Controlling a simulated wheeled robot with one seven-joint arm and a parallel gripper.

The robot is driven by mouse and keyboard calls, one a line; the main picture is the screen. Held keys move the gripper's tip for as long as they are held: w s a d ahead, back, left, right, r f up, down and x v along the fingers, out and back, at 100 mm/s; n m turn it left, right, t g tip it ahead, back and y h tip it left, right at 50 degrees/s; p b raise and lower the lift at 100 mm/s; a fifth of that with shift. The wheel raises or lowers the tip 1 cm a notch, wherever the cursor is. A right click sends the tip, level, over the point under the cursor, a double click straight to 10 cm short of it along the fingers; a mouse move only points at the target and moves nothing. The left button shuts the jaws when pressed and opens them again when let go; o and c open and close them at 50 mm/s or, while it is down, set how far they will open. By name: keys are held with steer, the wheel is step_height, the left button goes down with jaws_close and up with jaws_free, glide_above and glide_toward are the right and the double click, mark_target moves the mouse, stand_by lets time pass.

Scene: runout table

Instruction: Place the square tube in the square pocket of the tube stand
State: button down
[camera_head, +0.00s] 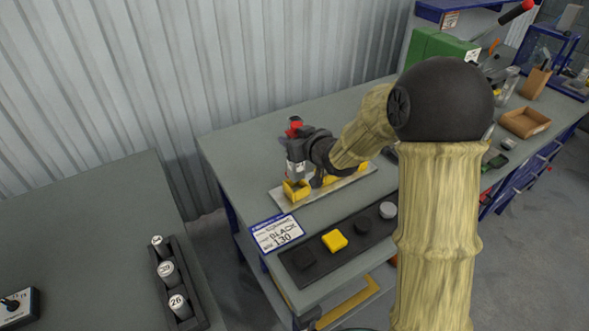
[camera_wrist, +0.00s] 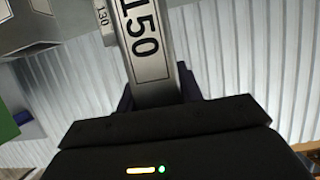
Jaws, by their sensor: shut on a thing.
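My gripper (camera_head: 303,147) is over the left end of the tube stand (camera_head: 348,187), a pale plate with yellow pockets on the table. It is shut on a flat-sided grey tube marked 150 (camera_wrist: 150,45), which fills the space between the dark fingers in the wrist view. In the head view a short pale part of the tube (camera_head: 294,170) shows below the gripper, just over the left yellow pocket (camera_head: 296,190). I cannot tell whether its lower end is inside that pocket. My arm and gripper partly hide the other yellow pocket (camera_head: 331,181).
A grey piece marked 130 (camera_wrist: 104,20) shows beside the tube. A sign reading BLACK 130 (camera_head: 276,232) and a dark tray (camera_head: 317,262) with a yellow cap (camera_head: 334,240) lie in front of the stand. A rack of numbered tubes (camera_head: 190,303) is on the left table.

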steer(key=shift+f, duration=1.5)
steer(key=shift+f, duration=1.85)
steer(key=shift+f, duration=0.15)
steer(key=c, duration=0.9)
jaws_free()
